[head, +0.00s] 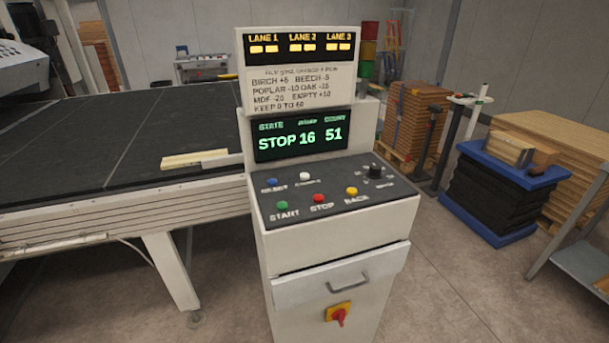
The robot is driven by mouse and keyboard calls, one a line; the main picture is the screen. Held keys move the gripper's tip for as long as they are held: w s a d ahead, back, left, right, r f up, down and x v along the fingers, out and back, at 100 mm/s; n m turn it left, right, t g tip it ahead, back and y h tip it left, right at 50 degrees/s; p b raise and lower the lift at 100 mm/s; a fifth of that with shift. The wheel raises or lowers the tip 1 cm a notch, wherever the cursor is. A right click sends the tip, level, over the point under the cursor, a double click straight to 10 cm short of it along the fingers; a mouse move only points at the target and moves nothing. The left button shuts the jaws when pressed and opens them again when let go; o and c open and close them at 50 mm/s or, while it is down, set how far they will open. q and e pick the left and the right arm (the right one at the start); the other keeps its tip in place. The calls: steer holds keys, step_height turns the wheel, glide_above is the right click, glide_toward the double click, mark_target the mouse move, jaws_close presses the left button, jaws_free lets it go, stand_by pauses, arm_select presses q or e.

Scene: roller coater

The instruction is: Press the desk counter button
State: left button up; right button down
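The control desk (340,255) stands in the middle of the head view. Its sloped dark panel (335,212) carries a blue button (271,182) and a white button (305,176) in the back row. The small labels under these two are too blurred to read surely; the white one's seems to start with C. In front are a green START button (282,205), a red STOP button (319,198) and a yellow BACK button (351,191). A black knob (375,171) is at the right. The green-lettered display (301,139) reads STOP, 16 and 51. Neither gripper is in view.
A lane sign (299,68) stands above the display. A wide black-topped conveyor (95,140) with a pale board (194,159) on it is at the left. A blue-topped stack (500,195) and a grey table (585,240) stand at the right. The floor before the desk's right side is clear.

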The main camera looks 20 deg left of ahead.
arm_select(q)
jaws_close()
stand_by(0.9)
